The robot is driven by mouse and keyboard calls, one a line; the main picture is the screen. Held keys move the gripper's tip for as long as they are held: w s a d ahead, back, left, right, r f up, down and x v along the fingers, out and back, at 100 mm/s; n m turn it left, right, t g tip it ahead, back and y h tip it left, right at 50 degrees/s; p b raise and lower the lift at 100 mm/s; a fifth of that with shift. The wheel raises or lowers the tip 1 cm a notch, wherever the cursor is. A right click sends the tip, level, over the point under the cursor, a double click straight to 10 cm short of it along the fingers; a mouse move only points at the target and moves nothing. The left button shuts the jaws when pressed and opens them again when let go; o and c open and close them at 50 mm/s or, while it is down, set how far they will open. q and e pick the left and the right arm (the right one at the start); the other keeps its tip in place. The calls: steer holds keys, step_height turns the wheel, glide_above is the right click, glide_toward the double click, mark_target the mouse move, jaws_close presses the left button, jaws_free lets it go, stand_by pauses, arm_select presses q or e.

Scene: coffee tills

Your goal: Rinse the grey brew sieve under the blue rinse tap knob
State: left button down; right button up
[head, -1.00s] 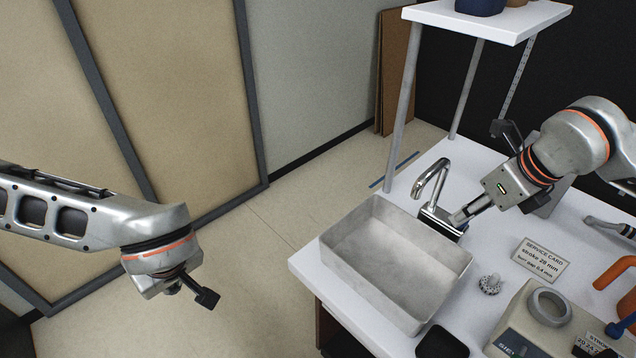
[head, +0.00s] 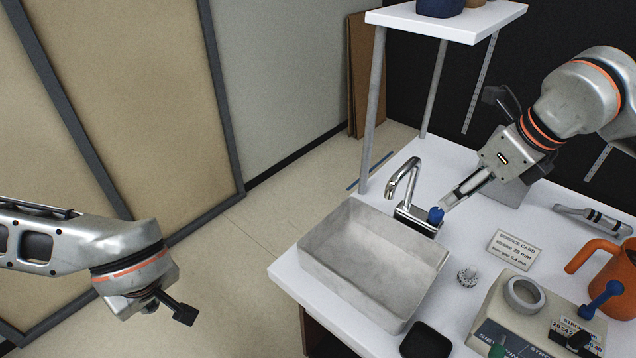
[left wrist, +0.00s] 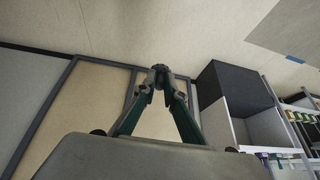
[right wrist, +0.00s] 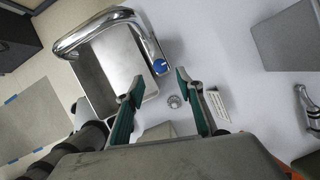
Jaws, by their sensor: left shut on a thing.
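The blue rinse tap knob (head: 436,215) is on the base of the chrome tap (head: 405,180), behind the grey basin (head: 335,230). My right gripper (head: 447,202) is open and empty just to the right of the knob. In the right wrist view the knob (right wrist: 160,66) appears between the parted fingertips. My left gripper (left wrist: 160,70) is out to the left over the floor, away from the counter. Its fingers meet on a small dark grey thing, too small to identify; I cannot tell whether it is the sieve. A small grey ridged round piece (head: 467,276) lies on the counter.
A service card (head: 513,250), a grey machine with a ring on top (head: 525,292) and an orange jug (head: 612,275) stand on the right. A black tray (head: 426,342) sits at the front. A shelf (head: 445,22) on posts rises behind the basin.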

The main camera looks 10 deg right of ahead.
steer(key=v, duration=0.5)
steer(key=shift+r, duration=0.1)
stand_by(0.5)
